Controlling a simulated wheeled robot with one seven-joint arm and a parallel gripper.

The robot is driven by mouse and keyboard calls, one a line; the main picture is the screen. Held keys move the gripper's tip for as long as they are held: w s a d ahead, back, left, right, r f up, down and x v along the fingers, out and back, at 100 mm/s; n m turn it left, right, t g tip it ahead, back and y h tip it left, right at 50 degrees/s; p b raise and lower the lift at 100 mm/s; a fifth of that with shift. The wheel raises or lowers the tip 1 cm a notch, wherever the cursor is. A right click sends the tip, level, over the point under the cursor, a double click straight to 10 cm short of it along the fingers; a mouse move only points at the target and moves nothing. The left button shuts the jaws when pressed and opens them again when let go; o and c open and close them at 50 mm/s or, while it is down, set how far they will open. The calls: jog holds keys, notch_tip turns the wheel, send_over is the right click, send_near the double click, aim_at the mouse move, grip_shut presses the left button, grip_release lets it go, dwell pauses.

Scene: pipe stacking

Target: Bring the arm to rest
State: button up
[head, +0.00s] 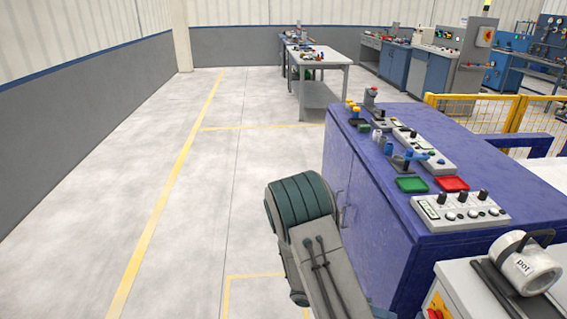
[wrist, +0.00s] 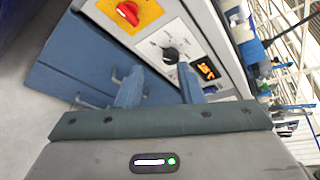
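My arm (head: 318,245) shows at the bottom middle of the head view, folded in front of the blue cabinet's left side. My gripper is not seen in the head view. In the wrist view my gripper (wrist: 159,82) has its two blue-grey fingers apart with nothing between them. Behind the fingers is a pale control panel (wrist: 160,28) with a black knob (wrist: 171,55) and a red switch on yellow (wrist: 128,12). I cannot tell how far the fingers are from the panel.
A blue cabinet (head: 470,215) stands right of my arm, with a green tray (head: 411,184), a red tray (head: 452,183) and control boxes on top. A grey table (head: 325,85) stands farther back. The left floor is clear.

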jog(key=s+a+r+m+t+y+p, duration=0.1)
jog(key=s+a+r+m+t+y, duration=0.1)
jog(key=r+m, duration=0.7)
jog(key=s+a+r+m+t+y+p, duration=0.1)
jog(key=s+a+r+m+t+y, duration=0.1)
jog(key=s+a+r+m+y, duration=0.3)
jog(key=s+a+r+m+t+y+p, duration=0.2)
jog(key=r+m+y, duration=0.5)
jog(key=r+m, duration=0.5)
jog(key=shift+s+a+r+m, duration=0.4)
jog(key=shift+s+a+m, duration=0.25)
jog(key=shift+s+m, duration=0.2)
